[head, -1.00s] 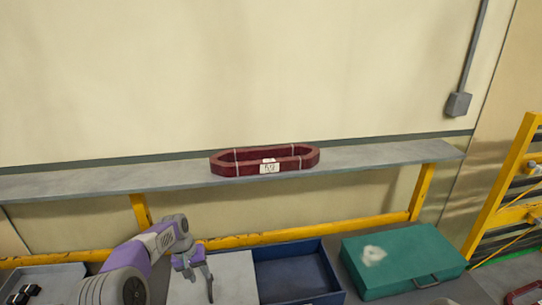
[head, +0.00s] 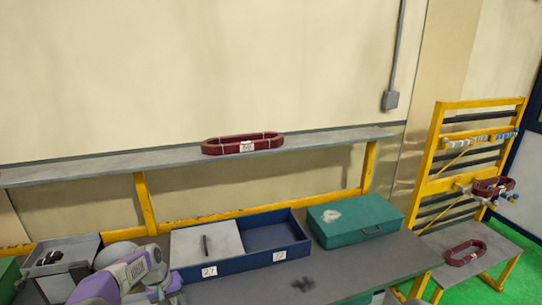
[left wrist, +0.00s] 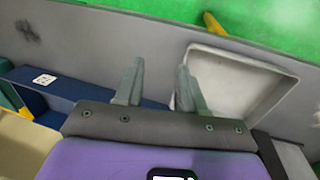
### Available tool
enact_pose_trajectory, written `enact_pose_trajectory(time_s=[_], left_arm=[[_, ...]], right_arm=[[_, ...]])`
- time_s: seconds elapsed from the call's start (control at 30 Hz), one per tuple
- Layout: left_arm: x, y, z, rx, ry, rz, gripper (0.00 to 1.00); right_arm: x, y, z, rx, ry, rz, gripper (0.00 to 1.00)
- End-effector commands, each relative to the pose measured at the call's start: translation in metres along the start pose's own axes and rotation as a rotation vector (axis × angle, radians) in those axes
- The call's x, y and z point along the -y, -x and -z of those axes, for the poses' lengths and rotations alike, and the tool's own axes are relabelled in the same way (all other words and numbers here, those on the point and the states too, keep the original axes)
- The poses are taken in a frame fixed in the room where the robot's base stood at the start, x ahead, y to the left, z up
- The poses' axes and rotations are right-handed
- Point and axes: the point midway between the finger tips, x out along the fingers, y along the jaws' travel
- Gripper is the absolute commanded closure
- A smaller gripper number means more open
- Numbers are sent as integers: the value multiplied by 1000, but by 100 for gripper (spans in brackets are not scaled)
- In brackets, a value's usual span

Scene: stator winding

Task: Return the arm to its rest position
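My left arm (head: 130,273), purple and grey, comes in low at the left of the head view, in front of the blue tray (head: 250,260). Its gripper is low in that view and its fingers are hard to make out there. In the left wrist view my left gripper (left wrist: 158,82) has its two grey fingers spread apart with nothing between them. My right gripper is not in view.
A red coil (head: 243,145) lies on the wall shelf (head: 330,138). A green case (head: 355,218) stands right of the tray. A yellow rack (head: 440,150) holds a coil; another coil (head: 465,253) lies on its bench. The table front (head: 340,270) is mostly clear.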

Motion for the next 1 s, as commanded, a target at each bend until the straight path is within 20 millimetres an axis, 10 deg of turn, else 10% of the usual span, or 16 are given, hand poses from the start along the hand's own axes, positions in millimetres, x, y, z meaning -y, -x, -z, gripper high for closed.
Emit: enact_pose_trajectory(time_s=[0.37,0.7,1.0], left_arm=[[-18,-136,-56,24,-37,-53,61],[-38,-296,-217,59,-57,-129,61],[-37,-328,-316,59,-53,-150,61]], right_arm=[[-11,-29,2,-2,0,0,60],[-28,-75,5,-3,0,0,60],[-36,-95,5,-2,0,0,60]])
